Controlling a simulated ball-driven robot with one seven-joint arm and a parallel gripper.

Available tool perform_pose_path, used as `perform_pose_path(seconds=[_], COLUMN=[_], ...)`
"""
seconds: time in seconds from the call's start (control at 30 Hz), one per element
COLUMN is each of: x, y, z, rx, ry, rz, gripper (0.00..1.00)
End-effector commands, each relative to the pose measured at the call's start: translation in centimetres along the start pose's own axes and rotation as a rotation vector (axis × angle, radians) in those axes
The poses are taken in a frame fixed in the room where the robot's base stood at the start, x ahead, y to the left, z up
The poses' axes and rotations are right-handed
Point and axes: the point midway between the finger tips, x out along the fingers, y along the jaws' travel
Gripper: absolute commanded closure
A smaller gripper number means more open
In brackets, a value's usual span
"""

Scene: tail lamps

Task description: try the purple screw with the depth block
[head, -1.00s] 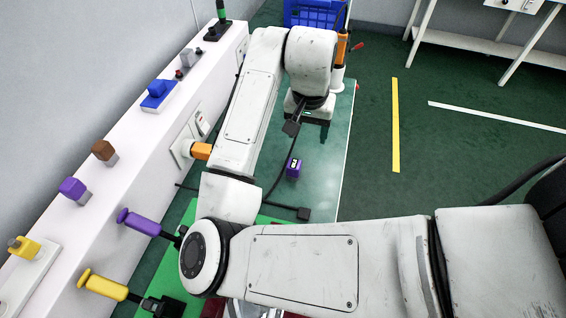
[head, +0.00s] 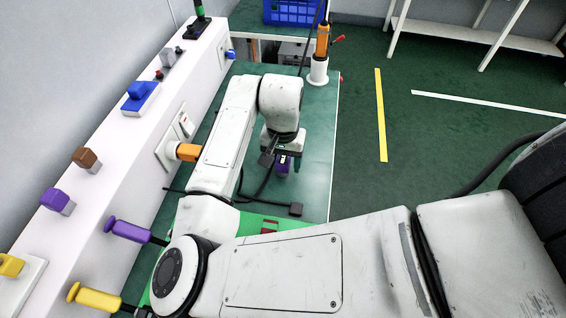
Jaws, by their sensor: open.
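A small dark purple block (head: 283,166) with a pale label stands on the green table, directly under my gripper (head: 284,160). The gripper points down over it and partly hides it; it is open, and I cannot tell whether its fingers touch the block. A purple-headed piece (head: 57,200) with a grey end lies on the white ledge at the left. A purple handle (head: 130,231) sticks out beside the ledge lower down. I cannot tell for sure which purple thing is the screw or which is the depth block.
The white ledge (head: 120,140) also bears brown (head: 86,157), yellow (head: 10,264) and blue (head: 139,91) pieces. An orange plug (head: 186,151) juts from its front. A white holder (head: 317,71) with an orange-handled tool stands at the table's far right. Black cable lies near the gripper.

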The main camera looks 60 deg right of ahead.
Motion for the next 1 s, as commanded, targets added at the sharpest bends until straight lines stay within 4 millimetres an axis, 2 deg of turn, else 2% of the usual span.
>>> perform_pose_path(seconds=[0.13,0.37,1.0], x=[1.33,1.47,1.42], y=[0.03,0.02,0.02], z=[-0.02,-0.05,-0.06], rx=[0.0,0.0,0.0], ry=[0.0,0.001,0.001], rz=[0.0,0.0,0.0], gripper=[0.34,0.34,0.91])
